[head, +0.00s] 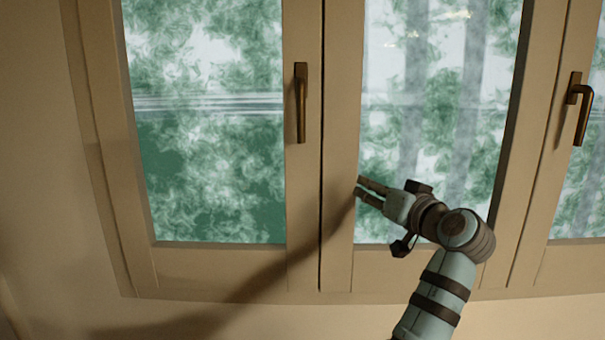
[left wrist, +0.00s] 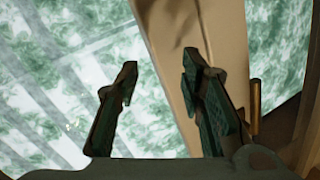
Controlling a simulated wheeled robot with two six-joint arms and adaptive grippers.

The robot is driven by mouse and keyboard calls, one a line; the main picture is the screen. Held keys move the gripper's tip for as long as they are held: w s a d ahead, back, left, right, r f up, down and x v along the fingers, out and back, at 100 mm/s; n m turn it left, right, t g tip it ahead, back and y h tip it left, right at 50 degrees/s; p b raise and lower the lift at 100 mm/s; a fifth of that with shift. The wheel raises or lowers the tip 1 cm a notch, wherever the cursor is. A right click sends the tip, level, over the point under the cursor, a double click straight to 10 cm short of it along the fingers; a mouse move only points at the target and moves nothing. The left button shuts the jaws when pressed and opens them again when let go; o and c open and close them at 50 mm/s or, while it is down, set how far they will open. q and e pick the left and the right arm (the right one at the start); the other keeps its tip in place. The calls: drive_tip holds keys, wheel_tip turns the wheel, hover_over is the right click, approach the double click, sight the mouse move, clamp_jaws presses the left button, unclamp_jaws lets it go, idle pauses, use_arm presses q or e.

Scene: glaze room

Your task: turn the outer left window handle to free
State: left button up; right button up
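The outer left window handle (head: 301,103) is a dark bronze lever on the right stile of the left sash in the head view. Its grip hangs straight down from its plate. In the left wrist view a brass-brown bar (left wrist: 256,108), seemingly this handle, shows at the right, partly hidden by a finger. My left gripper (head: 360,187) is right of and below the handle, in front of the middle sash's left edge, apart from the handle. Its two fingers (left wrist: 160,62) are spread with nothing between them. My right gripper is in neither view.
A second bronze handle (head: 581,108) is at the far right, with its grip standing out and down from its plate. The beige window frame (head: 340,130) surrounds glass panes (head: 205,120). My arm's shadow falls across the lower left frame and wall.

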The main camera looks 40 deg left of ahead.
sight(303, 122)
use_arm(q)
drive_tip(key=s+a+r+n+g+y, duration=0.1)
drive_tip(key=s+r+n+g+y, duration=0.25)
drive_tip(key=s+r+n, duration=0.65)
drive_tip(key=w+a+r+m, duration=0.1)
drive_tip(key=a, duration=0.3)
drive_tip(key=w+a+r+m+p, duration=0.1)
drive_tip(key=a, duration=0.3)
drive_tip(key=w+a+r+m+h, duration=0.1)
drive_tip(key=a, duration=0.4)
drive_tip(key=shift+w+r+p, duration=0.25)
drive_tip(key=shift+w+p, duration=0.15)
drive_tip(key=shift+w+a+f, duration=0.1)
drive_tip(key=shift+w+a, duration=0.2)
clamp_jaws()
